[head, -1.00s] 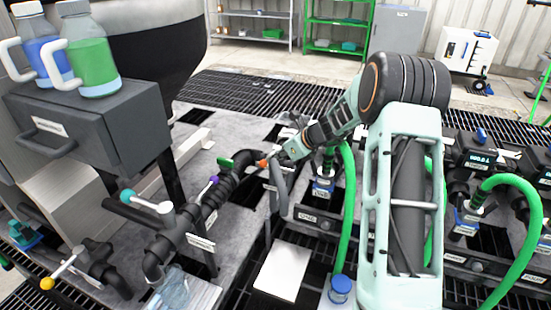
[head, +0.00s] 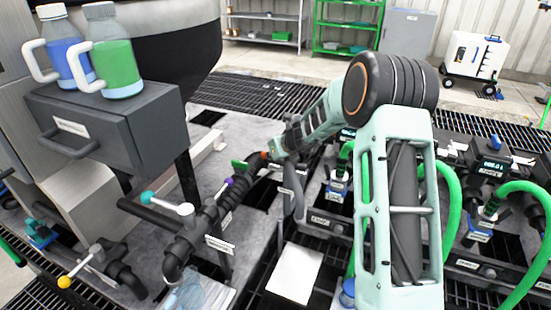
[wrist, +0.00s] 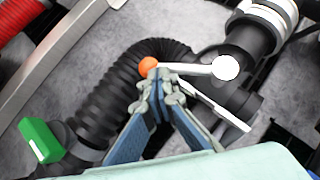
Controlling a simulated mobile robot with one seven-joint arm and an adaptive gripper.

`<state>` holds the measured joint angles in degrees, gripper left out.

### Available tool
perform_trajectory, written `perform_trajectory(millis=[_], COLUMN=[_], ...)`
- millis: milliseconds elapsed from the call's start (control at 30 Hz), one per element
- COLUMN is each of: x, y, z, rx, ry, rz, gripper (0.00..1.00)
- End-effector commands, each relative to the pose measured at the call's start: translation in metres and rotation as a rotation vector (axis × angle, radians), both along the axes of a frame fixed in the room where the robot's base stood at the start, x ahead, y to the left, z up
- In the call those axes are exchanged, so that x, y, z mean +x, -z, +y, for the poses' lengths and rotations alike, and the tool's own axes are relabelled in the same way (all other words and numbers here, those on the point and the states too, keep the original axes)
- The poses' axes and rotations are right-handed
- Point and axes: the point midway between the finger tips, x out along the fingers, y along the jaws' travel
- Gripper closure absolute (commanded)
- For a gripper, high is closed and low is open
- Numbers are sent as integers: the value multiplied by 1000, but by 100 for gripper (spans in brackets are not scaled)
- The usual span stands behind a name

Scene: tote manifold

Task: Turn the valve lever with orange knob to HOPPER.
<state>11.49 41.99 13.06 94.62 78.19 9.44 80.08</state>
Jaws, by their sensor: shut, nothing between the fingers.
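The orange knob (wrist: 148,66) caps the end of a white valve lever (wrist: 193,70). The lever runs from a round white pivot (wrist: 226,67) on a black pipe and points left in the wrist view. My gripper (wrist: 163,78) is shut and empty. Its tips are at the lever just beside the orange knob; I cannot tell whether they touch it. In the head view the orange knob (head: 264,155) shows just left of my gripper (head: 274,149), and my arm hides most of the lever. A white label strip (wrist: 217,106) lies beside the valve, its text unreadable.
A green handle (wrist: 40,141) sits on the ribbed black pipe nearby. Levers with purple (head: 230,182), teal (head: 147,198) and yellow (head: 64,282) knobs stand left along the pipes. Green hoses (head: 449,220) rise at right. Jugs (head: 112,62) stand on a grey box.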

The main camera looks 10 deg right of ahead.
Motion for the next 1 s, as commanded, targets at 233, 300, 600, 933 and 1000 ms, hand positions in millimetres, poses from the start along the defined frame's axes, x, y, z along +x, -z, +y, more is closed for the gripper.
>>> perform_trajectory(millis=[233, 300, 600, 933, 1000], x=[6, 7, 11, 17, 19], y=[1, 1, 0, 0, 0], z=[4, 4, 7, 7, 7], rx=[1, -1, -2, 0, 1], ry=[84, 102, 224, 400, 425], rz=[2, 1, -1, 0, 1], gripper=[100, 100, 100, 100, 100])
